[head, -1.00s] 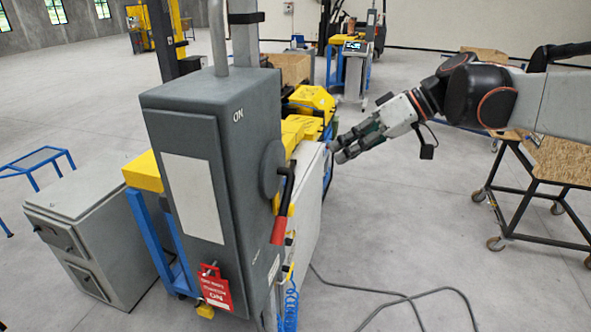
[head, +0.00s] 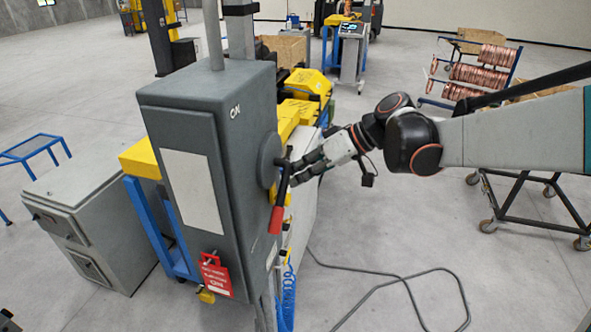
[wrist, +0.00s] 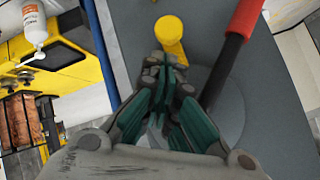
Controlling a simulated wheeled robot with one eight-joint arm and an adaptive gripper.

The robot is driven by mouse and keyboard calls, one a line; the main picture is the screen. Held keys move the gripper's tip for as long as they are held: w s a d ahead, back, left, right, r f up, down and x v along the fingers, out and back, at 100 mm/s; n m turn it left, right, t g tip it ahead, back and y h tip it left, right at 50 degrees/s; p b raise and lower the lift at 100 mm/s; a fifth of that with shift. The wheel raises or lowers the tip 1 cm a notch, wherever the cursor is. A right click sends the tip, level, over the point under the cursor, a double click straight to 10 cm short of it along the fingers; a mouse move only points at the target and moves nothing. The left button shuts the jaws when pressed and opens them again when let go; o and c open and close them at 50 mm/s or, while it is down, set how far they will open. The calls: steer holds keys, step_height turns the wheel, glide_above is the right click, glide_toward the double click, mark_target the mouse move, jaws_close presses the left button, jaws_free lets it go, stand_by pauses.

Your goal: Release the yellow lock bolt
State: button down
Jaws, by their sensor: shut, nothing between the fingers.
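The yellow lock bolt (wrist: 170,30) shows in the wrist view as a short yellow cylinder with a round end, at the grey cabinet's side (wrist: 285,110). It stands beside the black lever with the red grip (wrist: 246,14). My gripper (wrist: 166,70) is shut and empty, its fingertips just below the bolt in the picture. I cannot tell whether they touch it. In the head view my gripper (head: 298,172) is at the cabinet's right side, partly behind the lever (head: 278,212). The lever hangs down with its red grip lowest.
The grey cabinet (head: 190,120) is marked ON and carries a red tag (head: 215,274). A yellow and blue machine stands behind it. A grey box (head: 85,225) is at left. A cable lies on the floor at right, and a wheeled rack (head: 520,190) stands beyond.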

steer(key=shift+s+a+f, duration=0.2)
steer(key=shift+f, duration=0.35)
step_height(320, 180, down, 3)
steer(key=b, duration=0.2)
steer(key=shift+b, duration=0.4)
